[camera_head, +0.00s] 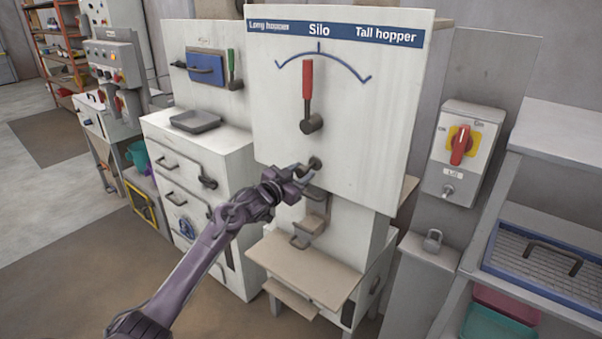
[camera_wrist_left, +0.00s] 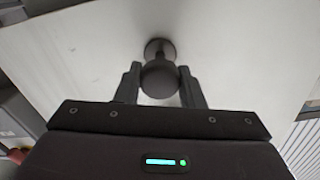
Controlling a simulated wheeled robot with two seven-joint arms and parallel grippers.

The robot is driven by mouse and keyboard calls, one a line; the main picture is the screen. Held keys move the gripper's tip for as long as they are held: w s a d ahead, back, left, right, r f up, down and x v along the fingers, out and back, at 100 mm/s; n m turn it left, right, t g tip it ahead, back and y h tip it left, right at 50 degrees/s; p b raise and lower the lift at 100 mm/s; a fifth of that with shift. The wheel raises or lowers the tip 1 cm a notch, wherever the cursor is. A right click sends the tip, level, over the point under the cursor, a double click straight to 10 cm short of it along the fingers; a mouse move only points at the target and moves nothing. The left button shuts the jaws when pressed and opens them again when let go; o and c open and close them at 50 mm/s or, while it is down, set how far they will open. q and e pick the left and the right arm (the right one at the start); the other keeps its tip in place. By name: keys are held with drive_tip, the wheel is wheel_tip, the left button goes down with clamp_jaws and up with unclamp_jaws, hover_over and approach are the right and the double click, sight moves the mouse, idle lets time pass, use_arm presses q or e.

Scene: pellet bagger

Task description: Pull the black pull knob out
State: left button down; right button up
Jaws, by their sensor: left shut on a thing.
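The black pull knob (camera_head: 315,163) sits low on the front of the white selector panel (camera_head: 370,130), below the red-handled lever (camera_head: 307,95). In the left wrist view the round knob (camera_wrist_left: 159,79) stands out from the panel on a short stem with a round collar at its base. My left gripper (camera_head: 304,172) comes to the knob from the lower left. In the left wrist view its two fingers (camera_wrist_left: 160,84) are on either side of the knob's head, shut on it. My right gripper is not in view.
A bracket-like spout (camera_head: 309,229) and a beige shelf (camera_head: 305,265) are below the panel. A grey box with a red rotary switch (camera_head: 461,145) is to the right. A white drawer cabinet (camera_head: 195,165) with a dark tray (camera_head: 195,121) stands to the left.

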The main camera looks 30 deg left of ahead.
use_arm(q)
drive_tip(key=shift+w, duration=0.1)
drive_tip(key=c, duration=1.2)
unclamp_jaws()
drive_tip(key=shift+f, duration=0.1)
drive_tip(key=shift+c, duration=0.2)
drive_tip(key=shift+o, duration=1.4)
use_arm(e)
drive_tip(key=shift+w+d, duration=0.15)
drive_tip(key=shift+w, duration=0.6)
use_arm(q)
drive_tip(key=shift+s, duration=0.35)
drive_tip(key=shift+s+a+b, duration=0.2)
drive_tip(key=shift+s+b, duration=0.2)
drive_tip(key=shift+s, duration=1.4)
drive_tip(key=shift+s+a+b, duration=0.15)
drive_tip(key=shift+s+b, duration=0.25)
drive_tip(key=shift+s, duration=1.4)
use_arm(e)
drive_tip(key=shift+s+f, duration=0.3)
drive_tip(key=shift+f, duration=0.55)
